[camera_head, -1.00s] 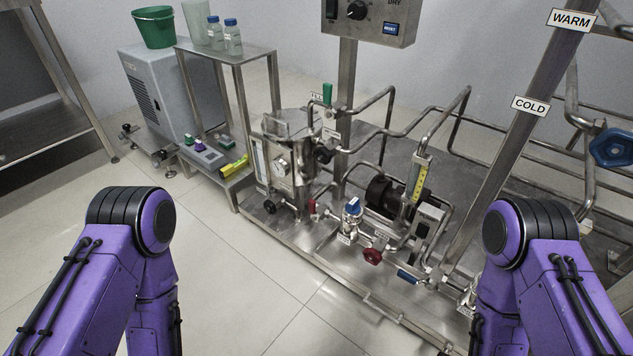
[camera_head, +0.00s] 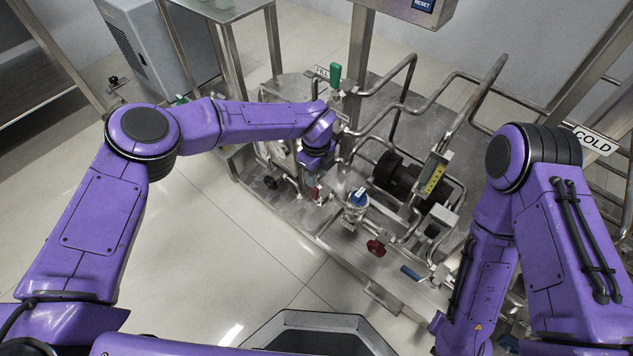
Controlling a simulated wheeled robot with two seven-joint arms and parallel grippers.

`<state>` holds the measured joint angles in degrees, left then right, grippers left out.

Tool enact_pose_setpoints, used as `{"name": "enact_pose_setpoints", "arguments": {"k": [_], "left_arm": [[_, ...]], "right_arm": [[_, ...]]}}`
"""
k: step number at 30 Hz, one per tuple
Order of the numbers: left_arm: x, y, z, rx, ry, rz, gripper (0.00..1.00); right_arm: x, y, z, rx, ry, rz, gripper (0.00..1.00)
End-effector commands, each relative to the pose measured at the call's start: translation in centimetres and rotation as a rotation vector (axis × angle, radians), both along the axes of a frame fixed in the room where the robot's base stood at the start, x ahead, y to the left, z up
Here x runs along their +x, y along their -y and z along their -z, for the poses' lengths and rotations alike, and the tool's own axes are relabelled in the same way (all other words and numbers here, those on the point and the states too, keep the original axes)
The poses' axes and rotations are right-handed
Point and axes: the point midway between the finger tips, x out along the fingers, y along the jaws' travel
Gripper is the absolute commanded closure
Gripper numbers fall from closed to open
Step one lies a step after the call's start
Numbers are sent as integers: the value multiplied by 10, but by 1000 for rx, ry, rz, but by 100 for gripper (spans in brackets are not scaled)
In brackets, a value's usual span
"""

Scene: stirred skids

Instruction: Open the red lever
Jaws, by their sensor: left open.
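The small red lever (camera_head: 316,193) shows in the head view, low on the pipework beside the steel vessel, just right of the vessel's base. My left arm reaches across from the left, and its gripper (camera_head: 316,172) points down just above the red lever. The gripper is open, but its fingers are small and hard to make out. I cannot tell whether they touch the lever. My left wrist hides part of the vessel and the pipes behind it. My right arm hangs down at the right; its gripper is not in view.
A blue-topped valve (camera_head: 358,196), a dark red handwheel (camera_head: 376,248) and a blue lever (camera_head: 411,273) stand right of the red lever. A green handle (camera_head: 335,75) is above. Bent steel pipes and a post (camera_head: 361,50) crowd behind. The floor at left front is clear.

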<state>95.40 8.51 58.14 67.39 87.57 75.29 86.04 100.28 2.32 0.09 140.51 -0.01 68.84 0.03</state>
Motion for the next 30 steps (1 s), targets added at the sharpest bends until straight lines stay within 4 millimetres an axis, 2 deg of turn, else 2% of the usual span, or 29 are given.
{"name": "enact_pose_setpoints", "arguments": {"k": [1, 3, 9, 14, 22, 23, 24, 26, 30], "left_arm": [[-1, -1, 16, 2, -2, -1, 60], [-1, -4, 33, 2, -1, -4, 60], [-1, -6, 74, 4, 1, -5, 60], [-1, -5, 89, 4, 3, 0, 60], [-1, -4, 89, 5, 4, 2, 60], [-1, -4, 89, 5, 4, 2, 66], [-1, -4, 89, 5, 4, 2, 79], [-1, -4, 89, 5, 4, 2, 99], [-1, -4, 89, 4, 3, 2, 100]], "right_arm": [[-1, 0, 8, 1, -1, 0, 57], [-1, -1, 15, 1, -1, 1, 57], [-2, -2, 29, 4, -3, 2, 57], [-3, -2, 33, 6, -4, 3, 57], [-3, -2, 32, 6, -4, 3, 57], [-3, -2, 32, 6, -4, 3, 57], [-3, -2, 32, 6, -4, 3, 57], [-3, -2, 32, 6, -4, 3, 57], [-3, -2, 32, 6, -4, 3, 57]]}}
